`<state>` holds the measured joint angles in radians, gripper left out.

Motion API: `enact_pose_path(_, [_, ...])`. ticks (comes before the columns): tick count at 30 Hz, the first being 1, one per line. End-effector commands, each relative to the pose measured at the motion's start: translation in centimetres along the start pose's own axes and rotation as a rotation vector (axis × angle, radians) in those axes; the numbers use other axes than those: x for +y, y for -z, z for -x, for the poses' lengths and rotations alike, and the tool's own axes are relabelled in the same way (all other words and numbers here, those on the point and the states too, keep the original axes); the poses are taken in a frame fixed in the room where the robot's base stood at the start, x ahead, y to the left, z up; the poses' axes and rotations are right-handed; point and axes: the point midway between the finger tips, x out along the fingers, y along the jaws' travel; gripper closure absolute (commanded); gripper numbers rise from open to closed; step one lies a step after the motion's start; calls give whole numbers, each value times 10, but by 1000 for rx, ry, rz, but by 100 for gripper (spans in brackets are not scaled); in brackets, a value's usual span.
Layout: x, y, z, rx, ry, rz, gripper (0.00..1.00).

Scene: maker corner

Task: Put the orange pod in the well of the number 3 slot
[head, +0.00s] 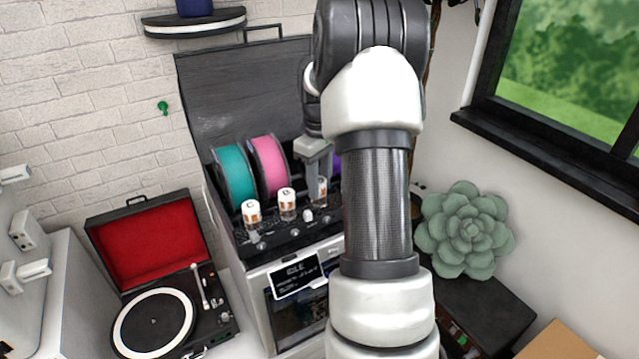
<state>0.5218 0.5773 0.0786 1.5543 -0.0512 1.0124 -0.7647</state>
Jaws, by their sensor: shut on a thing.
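My gripper (318,190) points down over the dark top of a machine (290,233), in front of the filament spools. It is shut on a small pale object between its fingers. The fingers hide most of this object, so I cannot tell its colour or whether it touches the machine top. Two small cylinders with white lettered caps and orange-brown bodies, a left one (251,214) and a right one (287,203), stand upright on the machine to the left of my gripper. I cannot make out slot numbers or an empty well.
A teal spool (233,174), a pink spool (267,163) and a partly hidden purple spool (336,164) stand behind. The raised dark lid (240,95) is at the back. A red-lined record player (150,260) stands left, a succulent (465,230) right. My arm hides the machine's right side.

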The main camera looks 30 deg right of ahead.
Motion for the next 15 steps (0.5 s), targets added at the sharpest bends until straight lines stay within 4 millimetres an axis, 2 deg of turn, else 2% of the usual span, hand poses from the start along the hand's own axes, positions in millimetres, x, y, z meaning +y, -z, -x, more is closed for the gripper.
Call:
enact_pose_path(5, [0, 0, -4, 0, 0, 0, 92])
enact_pose_path(6, [0, 0, -3, 0, 0, 0, 65])
enact_pose_path(7, [0, 0, -3, 0, 0, 0, 62])
enact_pose_path(15, [0, 0, -2, 0, 0, 0, 62])
